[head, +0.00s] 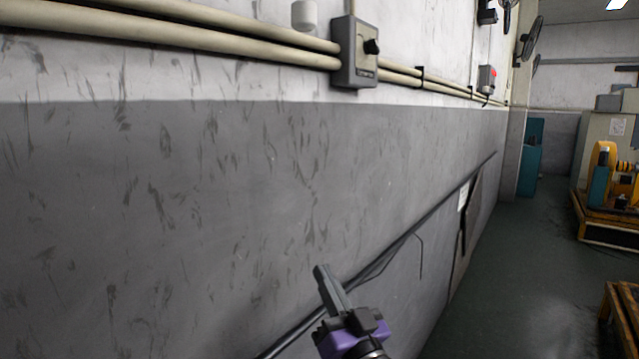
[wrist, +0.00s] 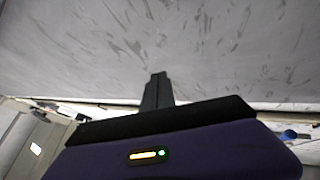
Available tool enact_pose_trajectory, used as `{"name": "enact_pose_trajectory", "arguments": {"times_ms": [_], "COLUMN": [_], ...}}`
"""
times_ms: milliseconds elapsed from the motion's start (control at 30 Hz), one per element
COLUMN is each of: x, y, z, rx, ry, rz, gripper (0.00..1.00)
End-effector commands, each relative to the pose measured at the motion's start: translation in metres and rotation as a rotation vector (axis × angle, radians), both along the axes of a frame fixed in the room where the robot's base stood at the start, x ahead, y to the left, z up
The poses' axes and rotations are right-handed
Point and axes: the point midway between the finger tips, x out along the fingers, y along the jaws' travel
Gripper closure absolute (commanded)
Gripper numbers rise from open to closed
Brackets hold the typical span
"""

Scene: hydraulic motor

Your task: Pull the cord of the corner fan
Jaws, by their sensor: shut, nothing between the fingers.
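A dark wall fan (head: 532,38) is high up at the far end of the left wall, beside a pillar, in the head view. Its cord is too small to make out. Part of another dark fan-like shape (head: 507,16) shows just left of it at the top edge. My gripper (head: 322,271) is at the lower middle of the head view, in front of the grey wall and far from the fan. It is shut and empty. In the wrist view its closed fingers (wrist: 158,80) point at the scuffed wall, and no fan shows clearly there.
A grey switch box (head: 354,52) and pipes (head: 180,36) run along the left wall. A box with a red button (head: 487,78) is farther along. A teal cabinet (head: 530,158) and yellow machine (head: 603,175) stand at the right. The green floor (head: 510,260) between is clear.

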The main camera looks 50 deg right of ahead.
Motion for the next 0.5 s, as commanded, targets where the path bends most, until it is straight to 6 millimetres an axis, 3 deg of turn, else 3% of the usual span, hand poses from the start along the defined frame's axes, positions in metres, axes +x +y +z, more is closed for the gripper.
{"name": "enact_pose_trajectory", "arguments": {"times_ms": [200,500], "x": [0.024,0.043], "y": [-0.045,-0.097], "z": [0.062,0.156], "rx": [0.003,0.000], "ry": [-0.079,-0.155], "rz": [-0.006,0.017], "gripper": [1.00,1.00]}}
